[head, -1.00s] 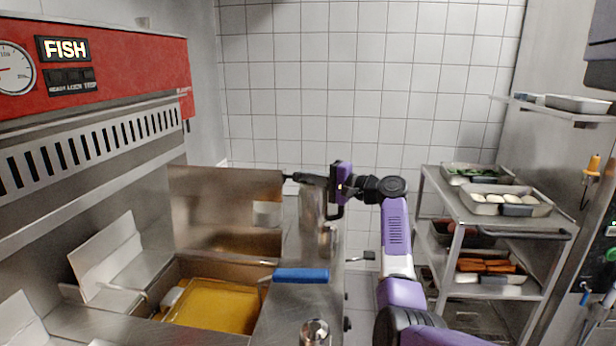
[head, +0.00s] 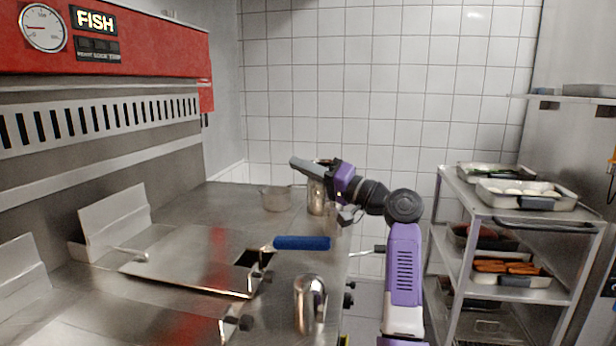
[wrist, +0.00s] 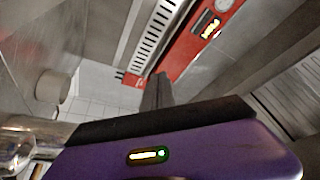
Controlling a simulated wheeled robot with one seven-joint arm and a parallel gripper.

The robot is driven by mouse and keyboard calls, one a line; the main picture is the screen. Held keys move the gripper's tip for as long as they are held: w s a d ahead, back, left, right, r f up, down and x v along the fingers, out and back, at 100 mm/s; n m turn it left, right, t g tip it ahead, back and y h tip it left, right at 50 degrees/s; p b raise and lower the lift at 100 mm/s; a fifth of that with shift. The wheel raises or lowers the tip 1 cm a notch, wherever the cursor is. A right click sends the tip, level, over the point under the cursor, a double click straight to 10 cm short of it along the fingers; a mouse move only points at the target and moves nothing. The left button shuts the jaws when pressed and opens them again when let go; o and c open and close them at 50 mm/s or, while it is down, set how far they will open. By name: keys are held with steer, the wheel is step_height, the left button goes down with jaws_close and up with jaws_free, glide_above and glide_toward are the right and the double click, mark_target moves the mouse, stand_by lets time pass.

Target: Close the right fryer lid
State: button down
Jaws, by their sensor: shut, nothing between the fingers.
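The right fryer lid (head: 190,255) is a steel plate lying about flat over the fryer well, its near edge level with the counter. A small dark gap (head: 252,257) shows at its right corner by the blue basket handle (head: 302,243). The yellow well interior is hidden under the lid. My gripper (head: 300,164) is shut and empty, raised above the counter beyond the lid and pointing left, apart from it. In the wrist view the closed fingers (wrist: 157,95) point toward the red panel; the lid is not clearly seen there.
A steel pot (head: 275,198) and a metal canister (head: 317,197) stand on the back counter near my gripper. Another steel canister (head: 309,305) stands in front. A trolley (head: 490,208) with food trays is at the right. The red fryer hood (head: 160,55) is at the left.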

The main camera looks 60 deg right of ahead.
steer(key=s+a+f+n+y+b, duration=0.4)
steer(key=a+f+n+b, duration=0.5)
steer(key=b, duration=0.7)
steer(key=shift+s+a+f+n+y, duration=0.25)
steer(key=shift+s+a+n+y, duration=0.2)
steer(key=shift+a, duration=0.75)
steer(key=shift+w, duration=0.1)
steer(key=shift+r, duration=0.1)
